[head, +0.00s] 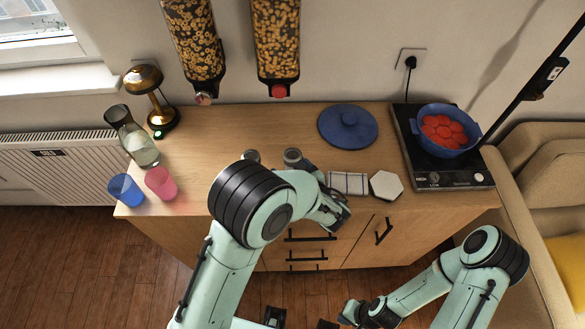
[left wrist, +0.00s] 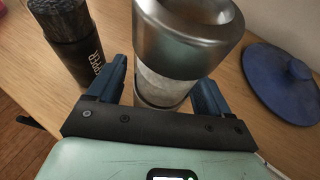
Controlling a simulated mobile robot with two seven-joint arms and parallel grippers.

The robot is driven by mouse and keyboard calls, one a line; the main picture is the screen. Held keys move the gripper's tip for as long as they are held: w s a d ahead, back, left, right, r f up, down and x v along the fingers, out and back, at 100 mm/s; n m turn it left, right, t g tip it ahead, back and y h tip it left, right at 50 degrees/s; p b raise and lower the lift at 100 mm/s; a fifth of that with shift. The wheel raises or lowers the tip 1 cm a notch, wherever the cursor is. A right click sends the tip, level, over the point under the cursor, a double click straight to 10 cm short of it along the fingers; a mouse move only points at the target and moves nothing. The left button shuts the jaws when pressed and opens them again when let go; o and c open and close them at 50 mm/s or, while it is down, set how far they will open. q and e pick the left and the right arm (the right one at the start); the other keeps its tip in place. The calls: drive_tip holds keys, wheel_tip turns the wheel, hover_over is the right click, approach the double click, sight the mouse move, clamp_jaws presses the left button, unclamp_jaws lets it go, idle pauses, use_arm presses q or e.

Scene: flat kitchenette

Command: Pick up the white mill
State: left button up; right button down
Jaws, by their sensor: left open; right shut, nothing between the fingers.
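The white mill (left wrist: 165,85) has a wide silver top and a pale body. In the left wrist view it stands upright between the two fingers of my open left gripper (left wrist: 160,92); I cannot tell whether either finger touches it. In the head view its grey top (head: 293,156) shows behind my left arm, which hides its body and the left gripper's fingers. A black mill (left wrist: 72,45) stands just left of it, outside the left finger; its top (head: 251,156) shows in the head view. My right gripper (head: 348,312) is shut and empty, low in front of the cabinet.
The wooden counter (head: 240,125) is clear behind the mills. A blue lid (head: 348,127) lies to the right, near a hob (head: 447,177) with a blue pot (head: 442,148). A striped cloth (head: 347,183) and a white hexagon (head: 386,185) lie in front. Cups and a carafe (head: 138,145) stand left.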

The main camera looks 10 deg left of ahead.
use_arm(q)
drive_tip(key=shift+w+a+f, duration=0.15)
drive_tip(key=shift+w+a, duration=0.1)
drive_tip(key=c, duration=1.3)
drive_tip(key=shift+o, duration=0.2)
